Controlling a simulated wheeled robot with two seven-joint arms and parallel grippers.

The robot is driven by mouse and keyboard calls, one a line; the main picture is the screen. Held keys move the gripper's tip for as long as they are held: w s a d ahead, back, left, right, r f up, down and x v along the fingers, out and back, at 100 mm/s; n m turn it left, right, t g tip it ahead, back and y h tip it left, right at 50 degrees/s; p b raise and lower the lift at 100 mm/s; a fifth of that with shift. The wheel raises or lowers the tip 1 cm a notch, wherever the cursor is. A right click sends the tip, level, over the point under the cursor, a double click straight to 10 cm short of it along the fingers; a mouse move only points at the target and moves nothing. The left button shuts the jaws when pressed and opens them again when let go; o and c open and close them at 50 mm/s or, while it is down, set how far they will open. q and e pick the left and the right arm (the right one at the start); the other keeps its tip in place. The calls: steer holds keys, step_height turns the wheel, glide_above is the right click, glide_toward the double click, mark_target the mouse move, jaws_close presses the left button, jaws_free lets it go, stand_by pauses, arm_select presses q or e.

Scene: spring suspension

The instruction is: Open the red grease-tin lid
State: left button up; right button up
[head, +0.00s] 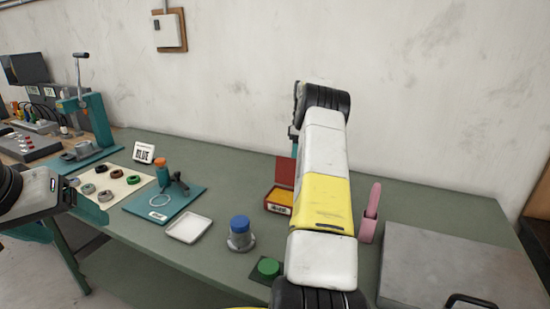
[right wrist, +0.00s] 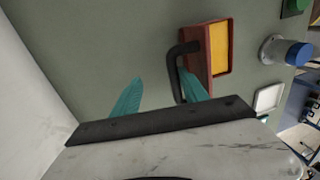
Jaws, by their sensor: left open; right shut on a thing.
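The red grease tin (head: 278,208) stands on the green bench, partly behind my right arm in the head view. Its red lid (head: 285,171) stands upright at the back, and yellow grease shows inside. The right wrist view shows the open tin (right wrist: 219,73) and the lid's black handle (right wrist: 174,72). My right gripper (right wrist: 160,82) is at the lid, with the handle between its teal fingers and close against the right one; exact contact is hard to see. My left gripper (head: 88,205) is open and empty at the far left, near the bench edge.
A blue-capped pot (head: 240,237), a white tray (head: 188,228) and a green button (head: 268,268) lie in front of the tin. A pink object (head: 370,212) and a grey plate (head: 450,268) are to the right. A teal mat (head: 150,203) lies left.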

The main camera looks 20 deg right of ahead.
steer(key=shift+w+d+r, duration=0.1)
steer(key=shift+w+r, duration=0.05)
steer(key=shift+r, duration=0.1)
step_height(320, 180, up, 7)
steer(key=shift+w+d, duration=0.4)
steer(key=shift+d, duration=0.05)
stand_by(0.4)
steer(key=shift+s, duration=0.15)
stand_by(0.4)
